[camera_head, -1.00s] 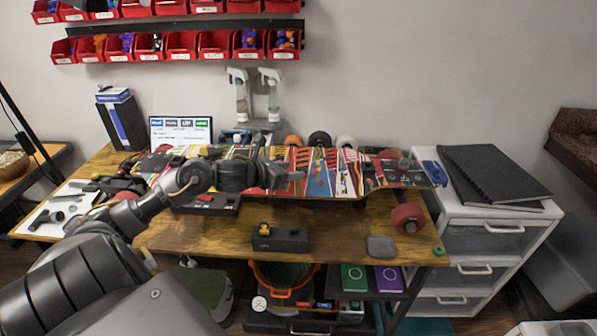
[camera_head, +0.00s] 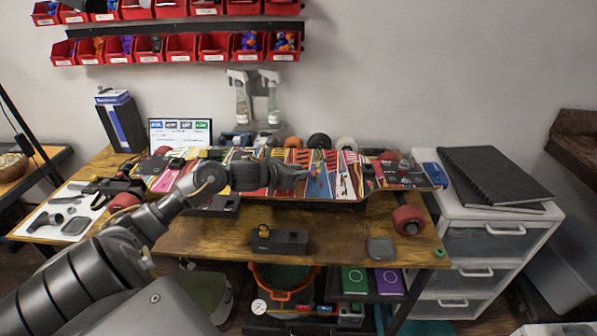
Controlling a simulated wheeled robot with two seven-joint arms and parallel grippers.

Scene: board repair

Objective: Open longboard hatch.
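The longboard (camera_head: 343,178) lies across the workbench with its colourful printed face showing. I cannot make out its hatch; my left arm covers part of the board's left half. My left gripper (camera_head: 296,176) is over the middle of the board, with its fingers pointing right. The fingers are small and dark against the print, so I cannot tell if they are open or shut, or if they touch the board. My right gripper is not in view.
A black block (camera_head: 279,241) and a grey square item (camera_head: 381,248) lie on the bench (camera_head: 340,225) in front of the board. A red wheel (camera_head: 408,220) stands at the right. A white drawer unit (camera_head: 490,240) with black notebooks (camera_head: 492,174) adjoins the bench. Spray bottles (camera_head: 243,100) hang behind.

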